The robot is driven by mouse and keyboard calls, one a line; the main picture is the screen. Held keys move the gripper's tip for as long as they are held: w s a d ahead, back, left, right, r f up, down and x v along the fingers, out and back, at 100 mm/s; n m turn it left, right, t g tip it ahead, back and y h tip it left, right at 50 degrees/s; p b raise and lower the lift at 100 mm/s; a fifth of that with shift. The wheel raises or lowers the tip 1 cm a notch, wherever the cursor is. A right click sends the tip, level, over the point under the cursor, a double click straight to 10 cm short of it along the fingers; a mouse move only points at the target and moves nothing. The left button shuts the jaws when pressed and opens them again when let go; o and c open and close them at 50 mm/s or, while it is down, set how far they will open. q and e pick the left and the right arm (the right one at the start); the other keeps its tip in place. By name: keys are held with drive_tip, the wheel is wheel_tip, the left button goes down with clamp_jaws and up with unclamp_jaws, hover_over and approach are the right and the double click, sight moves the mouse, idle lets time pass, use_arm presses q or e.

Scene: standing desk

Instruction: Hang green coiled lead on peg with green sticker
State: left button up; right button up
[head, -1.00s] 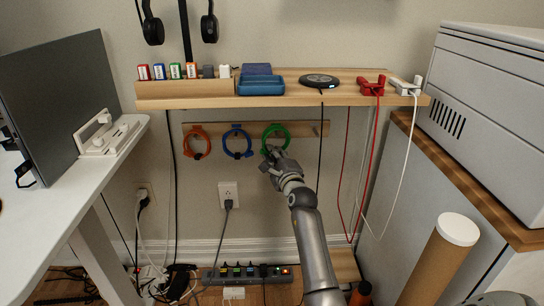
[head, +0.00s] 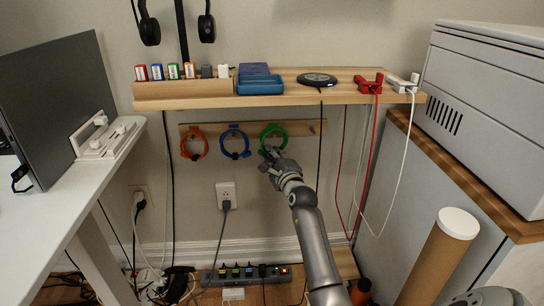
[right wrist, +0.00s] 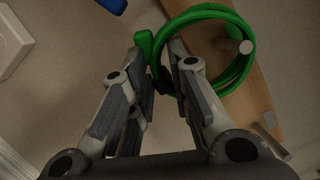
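The green coiled lead (head: 265,129) is at the right part of the wooden peg rail (head: 302,129) under the shelf. In the right wrist view the green ring (right wrist: 243,68) surrounds the pale tip of a peg (right wrist: 246,47); whether it rests on the peg I cannot tell. My right gripper (head: 270,154) is at the ring's lower edge. In the right wrist view its fingers (right wrist: 160,62) are close together on the lead's side, by a dark tie. No green sticker can be made out. My left gripper is not in view.
An orange coil (head: 193,145) and a blue coil (head: 234,142) hang left on the rail. The shelf (head: 300,90) is above. A black cable and a red cable (head: 340,190) hang to the right. A wall outlet (head: 225,192) is below.

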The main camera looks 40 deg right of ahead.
drive_tip(key=o, duration=0.5)
drive_tip(key=shift+o, duration=0.2)
drive_tip(key=shift+s, duration=0.15)
drive_tip(key=v, duration=1.1)
drive_tip(key=shift+s+a, duration=0.2)
drive_tip(key=shift+s, duration=0.15)
